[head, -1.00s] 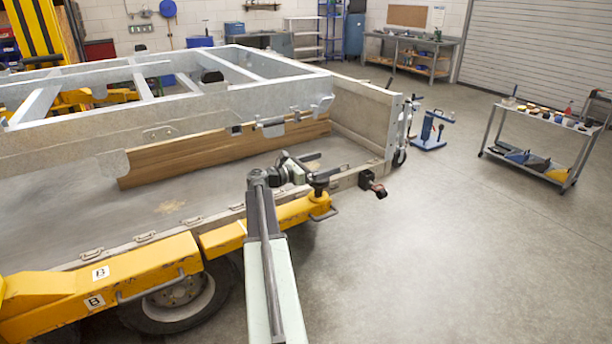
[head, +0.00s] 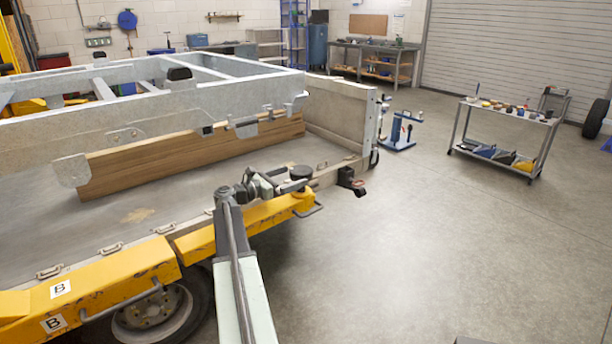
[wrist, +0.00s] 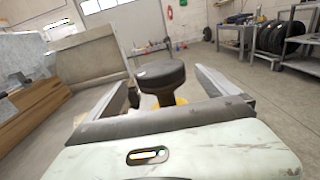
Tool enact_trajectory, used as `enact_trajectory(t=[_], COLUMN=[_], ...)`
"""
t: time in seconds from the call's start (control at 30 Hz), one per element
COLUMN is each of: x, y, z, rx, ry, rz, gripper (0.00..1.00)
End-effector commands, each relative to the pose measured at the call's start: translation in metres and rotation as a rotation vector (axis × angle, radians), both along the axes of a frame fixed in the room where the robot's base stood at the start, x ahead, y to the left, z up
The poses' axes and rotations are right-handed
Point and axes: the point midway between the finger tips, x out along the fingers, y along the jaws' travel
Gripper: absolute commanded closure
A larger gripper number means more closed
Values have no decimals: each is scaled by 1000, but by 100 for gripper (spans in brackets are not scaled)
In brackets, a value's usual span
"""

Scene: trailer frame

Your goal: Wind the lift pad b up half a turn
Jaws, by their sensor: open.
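Lift pad B is a black round pad on a short dark stem (head: 301,172), at the far end of the yellow lift arm (head: 250,217). The yellow part nearer to me carries B labels (head: 60,289). In the wrist view the pad (wrist: 160,74) stands upright between my two fingers, with a gap showing on each side. My gripper (head: 291,180) is open at about pad height, reaching in from the left in the head view. It also shows in the wrist view (wrist: 163,82). The stem's lower end is partly hidden behind my gripper in the wrist view.
The trailer bed (head: 150,215) with a wooden plank (head: 190,155) and galvanised frame (head: 150,130) lies left and behind the pad. A trailer wheel (head: 155,315) is below the arm. A tool cart (head: 505,130) stands to the right. The floor between is clear.

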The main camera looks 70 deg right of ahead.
Motion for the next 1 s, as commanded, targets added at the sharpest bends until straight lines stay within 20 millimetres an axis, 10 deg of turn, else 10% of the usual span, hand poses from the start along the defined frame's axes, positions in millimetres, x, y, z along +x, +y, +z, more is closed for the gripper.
enact_trajectory(t=[0.33, 0.7, 1.0], x=[-34, -40, -40], y=[-51, -59, -59], z=[0, 0, 0], rx=[0, 0, 0], ry=[0, 0, 0], rz=[-2, 1, 2], gripper=[2, 2, 65])
